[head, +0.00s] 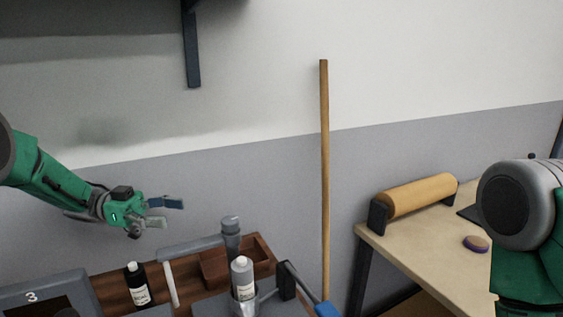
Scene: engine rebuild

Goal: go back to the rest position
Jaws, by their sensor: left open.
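My left gripper (163,212) is at the left of the head view, at the end of the green arm that comes in from the left edge. Its two fingers are apart and nothing is between them. It is in the air above the wooden bench (112,290), in front of the grey lower wall. My right arm (528,262) shows only as a grey joint and green link at the right edge. My right gripper is out of the frame.
On the bench stand a black bottle (138,284), a grey bottle (243,277) and a grey post (231,236). A wooden pole (324,180) stands by the wall. The right table (430,262) holds a brown roll (419,195) and a purple ring (476,244). A dark bracket (192,50) hangs above.

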